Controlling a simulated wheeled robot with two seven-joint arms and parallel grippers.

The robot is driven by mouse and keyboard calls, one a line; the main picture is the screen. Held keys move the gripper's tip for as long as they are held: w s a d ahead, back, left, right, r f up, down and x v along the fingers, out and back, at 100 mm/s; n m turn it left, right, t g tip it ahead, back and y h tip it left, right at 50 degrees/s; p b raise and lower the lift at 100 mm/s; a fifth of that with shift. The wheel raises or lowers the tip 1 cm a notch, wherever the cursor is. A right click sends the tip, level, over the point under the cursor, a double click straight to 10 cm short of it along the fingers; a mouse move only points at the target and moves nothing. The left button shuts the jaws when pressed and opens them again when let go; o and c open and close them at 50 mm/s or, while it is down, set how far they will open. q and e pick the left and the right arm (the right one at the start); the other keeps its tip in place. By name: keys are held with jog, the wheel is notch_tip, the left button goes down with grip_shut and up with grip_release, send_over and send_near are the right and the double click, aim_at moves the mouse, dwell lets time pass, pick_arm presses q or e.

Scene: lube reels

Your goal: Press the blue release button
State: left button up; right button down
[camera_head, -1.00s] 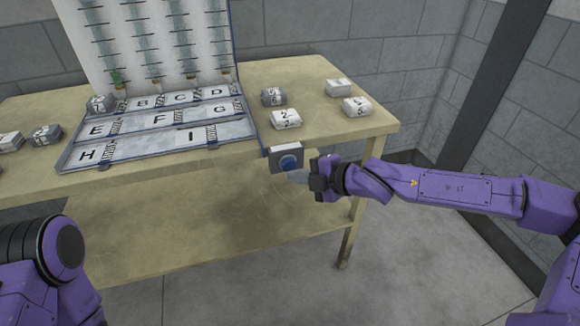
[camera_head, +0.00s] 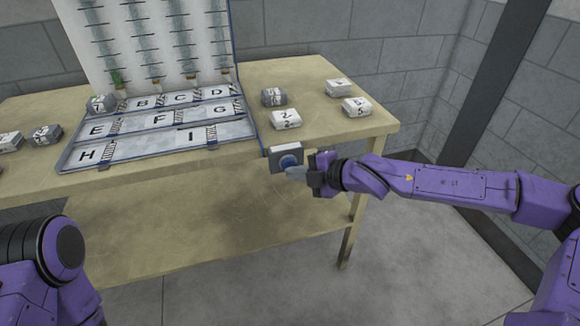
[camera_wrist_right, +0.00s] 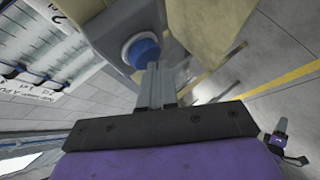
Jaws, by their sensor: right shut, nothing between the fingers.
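The blue release button (camera_head: 288,161) sits on the face of a small grey box (camera_head: 274,158) fixed at the table's front edge. My right gripper (camera_head: 292,173) is shut and empty, with its fingertips at the lower part of the button in the head view. In the right wrist view the button (camera_wrist_right: 142,52) is a blue disc in a pale ring, and the shut fingers (camera_wrist_right: 153,72) point at its lower edge. I cannot tell whether they touch it. My left gripper is out of view; only part of my left arm shows.
A wooden table (camera_head: 300,72) holds a lettered tray (camera_head: 150,135) with an upright panel (camera_head: 150,45) behind it. Several numbered blocks, one a white block (camera_head: 286,119), lie on the table. A lower shelf (camera_head: 200,225) is bare. The floor at right is clear.

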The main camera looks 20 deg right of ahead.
jog(key=shift+w, duration=0.25)
jog(key=shift+s, duration=0.1)
dwell(0.4)
jog(key=shift+s+b, duration=0.45)
jog(key=shift+s, duration=0.35)
jog(key=shift+s+d+b, duration=0.1)
jog(key=shift+s+b, duration=0.7)
jog(key=shift+s, duration=1.7)
